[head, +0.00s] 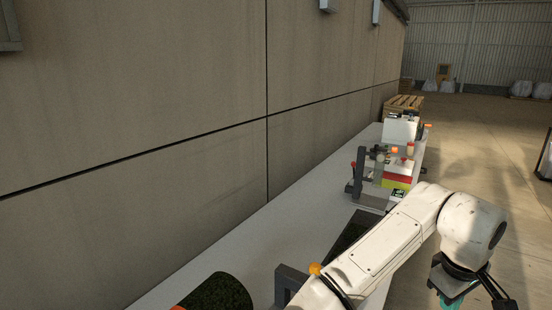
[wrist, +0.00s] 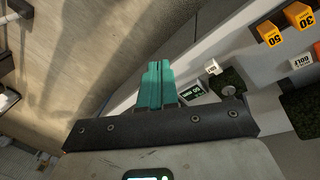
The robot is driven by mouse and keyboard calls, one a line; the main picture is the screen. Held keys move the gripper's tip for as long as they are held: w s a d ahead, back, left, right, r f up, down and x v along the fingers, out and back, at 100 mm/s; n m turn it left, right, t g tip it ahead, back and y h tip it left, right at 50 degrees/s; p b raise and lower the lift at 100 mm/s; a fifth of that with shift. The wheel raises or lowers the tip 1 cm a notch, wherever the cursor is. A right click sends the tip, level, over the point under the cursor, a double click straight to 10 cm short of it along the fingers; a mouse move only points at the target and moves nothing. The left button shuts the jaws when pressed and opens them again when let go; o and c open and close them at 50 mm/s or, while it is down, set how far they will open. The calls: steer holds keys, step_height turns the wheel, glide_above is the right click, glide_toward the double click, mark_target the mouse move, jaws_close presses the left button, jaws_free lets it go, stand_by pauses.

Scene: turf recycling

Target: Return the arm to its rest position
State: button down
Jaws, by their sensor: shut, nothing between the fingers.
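My gripper shows in the wrist view (wrist: 155,68) with its two teal fingers pressed together and nothing between them. In the head view only a teal part of it (head: 450,302) shows at the bottom edge, below the dark wrist. My white arm reaches from the bottom middle to the right, bends at a joint, and drops down past the bench's right edge. The fingertips are cut off in the head view. In the wrist view the fingers show in front of the floor and the bench edge, apart from any object as far as I can tell.
A long pale bench (head: 225,250) runs along the wall (head: 150,100). A machine with red and yellow-green parts (head: 397,182) stands on it, with a wooden crate (head: 403,103) beyond. Orange markers (wrist: 299,15) and dark turf pieces lie right in the wrist view. Open floor (head: 470,140) lies right.

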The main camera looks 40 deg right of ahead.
steer(key=w+d+f+t+h+b, duration=0.2)
steer(key=w+d+h, duration=0.1)
steer(key=w+h, duration=0.2)
steer(key=w+a+f+n+t+y, duration=0.1)
steer(key=a+f+n+y, duration=0.1)
steer(key=a+f, duration=0.75)
steer(key=s+a+f+g+y, duration=0.1)
steer(key=s+a+f+y, duration=0.1)
steer(key=s+a+f, duration=0.2)
steer(key=s+a+f+y+b, duration=0.1)
steer(key=s+a+f+y, duration=0.2)
steer(key=a+f, duration=0.8)
steer(key=s+a, duration=0.2)
steer(key=a, duration=0.1)
steer(key=shift+s+a+f+n+g+y, duration=0.15)
steer(key=shift+s+f+n+g+y, duration=0.15)
steer(key=shift+n+g, duration=0.1)
steer(key=c, duration=1.8)
jaws_free()
